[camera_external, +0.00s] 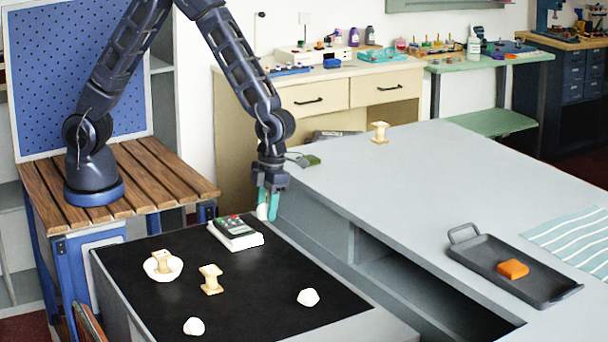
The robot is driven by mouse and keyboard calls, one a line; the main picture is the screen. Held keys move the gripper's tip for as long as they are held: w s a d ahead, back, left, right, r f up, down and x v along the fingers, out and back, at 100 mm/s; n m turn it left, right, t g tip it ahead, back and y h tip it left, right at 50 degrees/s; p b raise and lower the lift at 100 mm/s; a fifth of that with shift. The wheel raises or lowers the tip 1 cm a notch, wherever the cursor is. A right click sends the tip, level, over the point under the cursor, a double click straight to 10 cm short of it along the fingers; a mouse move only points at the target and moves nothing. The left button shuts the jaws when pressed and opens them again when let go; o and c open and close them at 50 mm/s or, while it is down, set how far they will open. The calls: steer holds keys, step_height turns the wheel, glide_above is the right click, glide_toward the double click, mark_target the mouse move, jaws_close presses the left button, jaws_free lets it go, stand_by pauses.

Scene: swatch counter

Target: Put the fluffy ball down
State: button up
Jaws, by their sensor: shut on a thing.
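My gripper (268,204) points down above the far edge of the black-topped counter (255,300), at the right of the keypad device. Its teal fingers are shut on a small white thing, the fluffy ball (262,211), which shows only in part at their left side. Its texture is too small to make out. Whether it touches the surface below, I cannot tell from this angle. Two other white lumps lie on the black top, one at the right (308,297) and one at the front (194,326).
A keypad device (235,232), a wooden spool (211,279) and a white dish (175,266) holding another spool (163,261) stand on the black top. The grey counter (420,185) bears a spool (380,131), a dark tray (480,262) with an orange block (513,269), and a striped cloth (575,238).

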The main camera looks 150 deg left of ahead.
step_height(320, 180, up, 9)
steer(key=shift+f, duration=0.1)
steer(key=shift+a+r, duration=0.1)
steer(key=shift+r, duration=0.1)
steer(key=s+a+r+n+t, duration=0.15)
steer(key=a+r+n, duration=0.25)
steer(key=a, duration=0.4)
steer(key=s+a+r+n+g, duration=0.1)
steer(key=s+a+r+n, duration=0.2)
steer(key=a, duration=0.4)
step_height(320, 180, up, 10)
steer(key=f+n+t+y, duration=0.1)
steer(key=n+y, duration=0.1)
steer(key=n, duration=0.9)
glide_above(339, 157)
step_height(339, 157, down, 19)
steer(key=shift+s+r, duration=0.1)
steer(key=shift+s, duration=0.05)
steer(key=shift+f, duration=0.2)
steer(key=o, duration=0.9)
